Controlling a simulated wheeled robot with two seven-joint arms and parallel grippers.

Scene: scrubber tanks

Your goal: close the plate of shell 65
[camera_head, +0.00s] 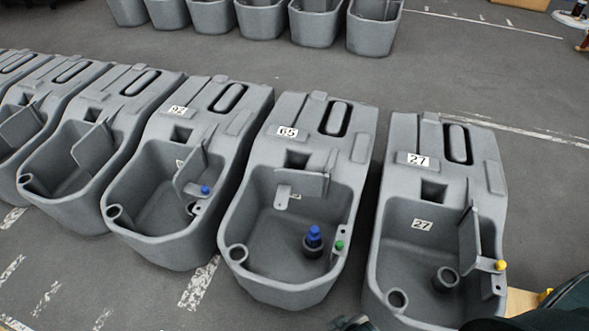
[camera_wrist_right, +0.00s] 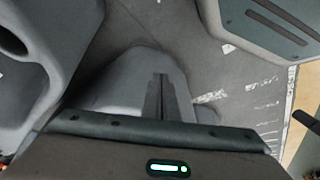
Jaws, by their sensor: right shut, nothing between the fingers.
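Shell 65 is a grey tank (camera_head: 232,214) in the middle of the head view, with a white "65" label (camera_head: 287,132) on its top. Its grey plate (camera_head: 312,184) stands raised across the back of the open basin, so it is open. A blue plug (camera_head: 314,237) stands in a round cup inside the basin, and a green knob (camera_head: 339,245) sits at the right rim. My right gripper shows in the wrist view (camera_wrist_right: 165,98), its dark fingers shut and empty over a grey shape. Dark parts of my arm show at the lower right of the head view. My left gripper is not seen.
Shell 27 (camera_head: 400,160) stands close on the right, its plate raised and a yellow knob (camera_head: 500,265) at its rim. Shell 92 (camera_head: 170,135) stands close on the left. More tanks line the left and back. Open floor (camera_head: 420,70) lies behind the row.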

